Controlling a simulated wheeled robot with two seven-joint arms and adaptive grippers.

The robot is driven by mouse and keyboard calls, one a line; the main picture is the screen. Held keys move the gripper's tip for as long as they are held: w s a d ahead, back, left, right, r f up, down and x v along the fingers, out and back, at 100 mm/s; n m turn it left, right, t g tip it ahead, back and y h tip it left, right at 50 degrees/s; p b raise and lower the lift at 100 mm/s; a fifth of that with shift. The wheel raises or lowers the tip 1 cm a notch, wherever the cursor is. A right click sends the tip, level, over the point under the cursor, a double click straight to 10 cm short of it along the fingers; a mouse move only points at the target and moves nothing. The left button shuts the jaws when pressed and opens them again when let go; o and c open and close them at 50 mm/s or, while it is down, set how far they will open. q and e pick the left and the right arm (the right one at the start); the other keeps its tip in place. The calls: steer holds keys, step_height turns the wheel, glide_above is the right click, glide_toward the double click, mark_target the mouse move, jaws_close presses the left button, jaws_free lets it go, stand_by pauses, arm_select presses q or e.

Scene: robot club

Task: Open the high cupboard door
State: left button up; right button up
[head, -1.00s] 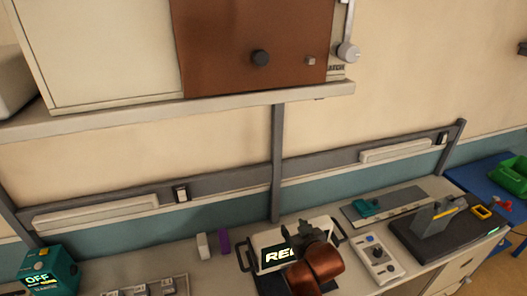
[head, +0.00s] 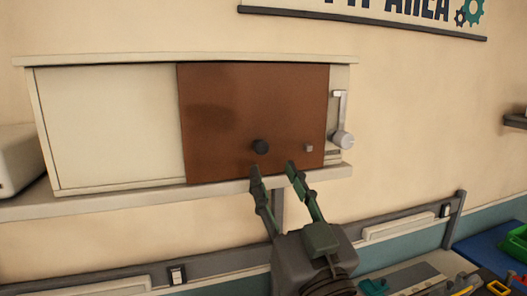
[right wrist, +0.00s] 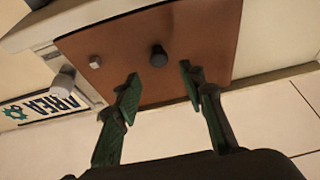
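The high cupboard (head: 110,130) sits on a wall shelf, with a brown door (head: 230,110) closed over its right part. A dark round knob (head: 261,147) is near the door's lower middle, and a small grey square piece (head: 308,148) is to its right. My right gripper (head: 272,168) is open and empty, just below the knob in the head view. In the right wrist view the knob (right wrist: 158,55) shows beyond the gap between the open fingers (right wrist: 158,80), apart from them. My left gripper is not in view.
A grey lever with a round end (head: 342,138) is on the cupboard's right side. The shelf edge (head: 100,205) runs under the cupboard. A white box (head: 18,160) stands at the left. The workbench with a teal item (head: 374,286) is below.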

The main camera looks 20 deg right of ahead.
mark_target(263, 149)
steer(key=p+x, duration=0.2)
steer(key=x, duration=0.5)
steer(key=shift+w, duration=0.3)
steer(key=shift+c, duration=0.5)
jaws_close()
